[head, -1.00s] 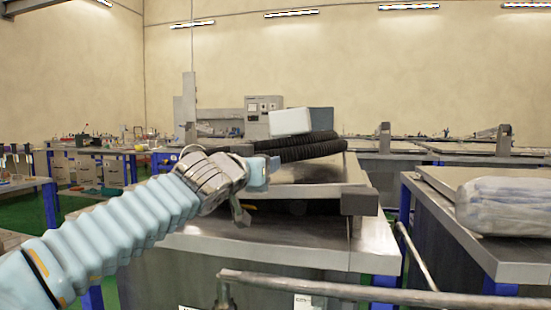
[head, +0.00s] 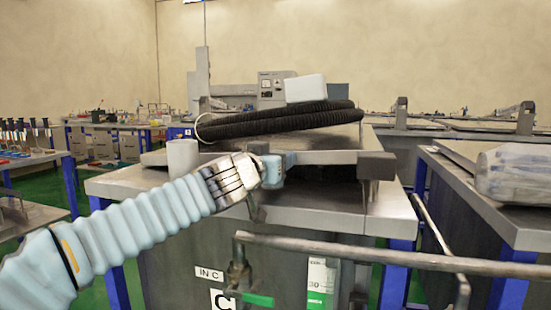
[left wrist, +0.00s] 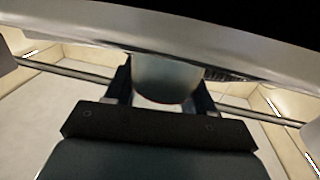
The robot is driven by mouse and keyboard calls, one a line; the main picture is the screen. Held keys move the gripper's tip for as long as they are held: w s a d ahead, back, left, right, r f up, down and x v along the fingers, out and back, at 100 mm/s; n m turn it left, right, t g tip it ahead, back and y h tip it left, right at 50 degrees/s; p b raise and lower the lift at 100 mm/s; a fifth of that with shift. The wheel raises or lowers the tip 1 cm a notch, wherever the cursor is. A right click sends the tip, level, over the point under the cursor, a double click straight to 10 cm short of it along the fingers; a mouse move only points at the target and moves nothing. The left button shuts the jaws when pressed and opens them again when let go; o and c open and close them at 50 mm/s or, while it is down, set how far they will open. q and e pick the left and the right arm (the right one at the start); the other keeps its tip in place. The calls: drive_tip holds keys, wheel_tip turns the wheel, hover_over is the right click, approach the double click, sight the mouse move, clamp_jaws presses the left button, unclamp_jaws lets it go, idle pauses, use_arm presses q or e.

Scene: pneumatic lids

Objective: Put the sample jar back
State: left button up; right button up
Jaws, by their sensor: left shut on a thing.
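A plain white cylinder (head: 183,157), which looks like the sample jar, stands upright on the left part of the tank top, behind my left arm. My left gripper (head: 274,170) is at the front left of the tank's raised metal lid (head: 330,157). My right gripper is not in view.
A black coiled hose (head: 270,122) and a white box (head: 305,88) are on top of the tank. A metal rail (head: 390,255) crosses in front. A sign (head: 209,273) reads IN C. A wrapped bundle (head: 515,172) lies on the right-hand bench. A dark gap shows under the lid.

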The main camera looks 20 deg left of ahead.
use_arm(q)
drive_tip(key=shift+f+b, duration=0.45)
drive_tip(key=shift+f, duration=0.1)
drive_tip(key=o, duration=1.2)
